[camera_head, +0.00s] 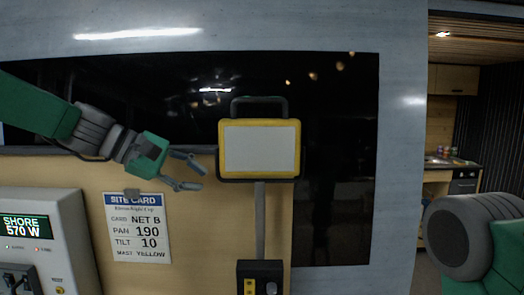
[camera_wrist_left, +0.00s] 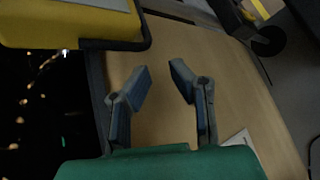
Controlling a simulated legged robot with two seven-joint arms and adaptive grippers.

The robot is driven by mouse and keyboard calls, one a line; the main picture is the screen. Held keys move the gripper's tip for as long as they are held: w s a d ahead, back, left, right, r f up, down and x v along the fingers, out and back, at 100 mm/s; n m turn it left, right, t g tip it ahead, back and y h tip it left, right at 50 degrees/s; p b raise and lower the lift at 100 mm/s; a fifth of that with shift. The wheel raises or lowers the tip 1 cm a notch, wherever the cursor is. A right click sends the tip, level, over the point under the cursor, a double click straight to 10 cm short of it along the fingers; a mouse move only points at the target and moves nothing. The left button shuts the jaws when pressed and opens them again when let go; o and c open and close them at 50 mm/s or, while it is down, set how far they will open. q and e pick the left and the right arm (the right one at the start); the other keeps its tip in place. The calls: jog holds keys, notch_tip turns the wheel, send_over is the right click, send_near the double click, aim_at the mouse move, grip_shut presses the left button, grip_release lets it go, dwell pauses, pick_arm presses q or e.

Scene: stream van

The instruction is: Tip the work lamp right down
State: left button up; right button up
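The work lamp (camera_head: 260,148) has a yellow frame, a pale panel and a dark carry handle on top. It stands upright on a grey post (camera_head: 260,220), its panel facing me. My left gripper (camera_head: 198,172) is just left of the lamp, fingers apart and empty, not touching it. In the left wrist view the open fingers (camera_wrist_left: 158,82) have nothing between them, and the lamp's yellow edge (camera_wrist_left: 75,22) shows at upper left. My right gripper is out of view; only part of my right arm shows at the right edge of the head view.
A site card (camera_head: 138,228) on the wooden panel reads pan 190, tilt 10. A white unit with a green display (camera_head: 25,228) stands at lower left. A black box with yellow buttons (camera_head: 260,278) sits at the post's foot. A dark window (camera_head: 335,200) lies behind the lamp.

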aim_at(262, 101)
pick_arm(q)
jog(key=s+r+m+h, duration=0.1)
jog(key=s+r+h, duration=0.25)
jog(key=r, duration=1.45)
jog(key=shift+h, duration=0.35)
jog(key=p+x, duration=0.2)
jog(key=x, duration=1.2)
jog(key=shift+w+d+f+p, duration=0.15)
jog(key=shift+d+p, duration=0.15)
jog(key=shift+p, duration=0.05)
jog(key=shift+a, duration=0.1)
grip_shut()
